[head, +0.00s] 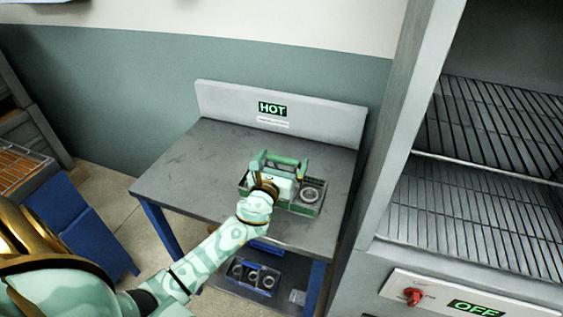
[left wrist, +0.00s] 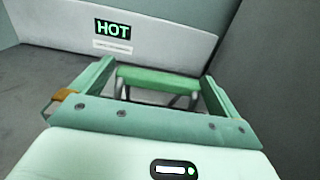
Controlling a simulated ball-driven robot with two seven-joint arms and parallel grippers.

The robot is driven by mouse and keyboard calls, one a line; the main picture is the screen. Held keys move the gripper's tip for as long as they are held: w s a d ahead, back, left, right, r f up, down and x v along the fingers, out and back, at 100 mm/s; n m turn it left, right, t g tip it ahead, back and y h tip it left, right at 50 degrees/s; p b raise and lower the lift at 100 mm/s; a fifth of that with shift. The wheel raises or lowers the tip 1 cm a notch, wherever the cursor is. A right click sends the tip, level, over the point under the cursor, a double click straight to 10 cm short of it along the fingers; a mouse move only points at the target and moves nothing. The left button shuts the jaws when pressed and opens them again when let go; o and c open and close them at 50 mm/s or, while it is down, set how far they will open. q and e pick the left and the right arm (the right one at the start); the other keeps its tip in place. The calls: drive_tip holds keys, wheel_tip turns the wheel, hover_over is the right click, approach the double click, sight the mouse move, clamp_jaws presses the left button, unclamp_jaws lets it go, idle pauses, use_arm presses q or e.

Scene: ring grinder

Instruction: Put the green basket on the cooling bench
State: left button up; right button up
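The green basket (head: 306,209) stands on the grey top of the bench (head: 185,165) with the lit HOT sign (head: 272,109); I take this for the cooling bench. A metal ring (head: 311,194) shows in the basket's right part. My left gripper (head: 280,162) is over the basket and hides its middle and left. In the left wrist view, the gripper (left wrist: 158,88) has its fingers wide apart, with the basket's green handle bar (left wrist: 160,83) between them. The bar shows small gaps to both fingers. My right gripper is not in view.
A tray with rings (head: 252,277) is on the bench's lower shelf. The bench top's left side is clear.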

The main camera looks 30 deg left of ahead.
use_arm(q)
drive_tip(key=shift+r, duration=0.2)
drive_tip(key=v, duration=1.2)
drive_tip(key=shift+f, duration=0.15)
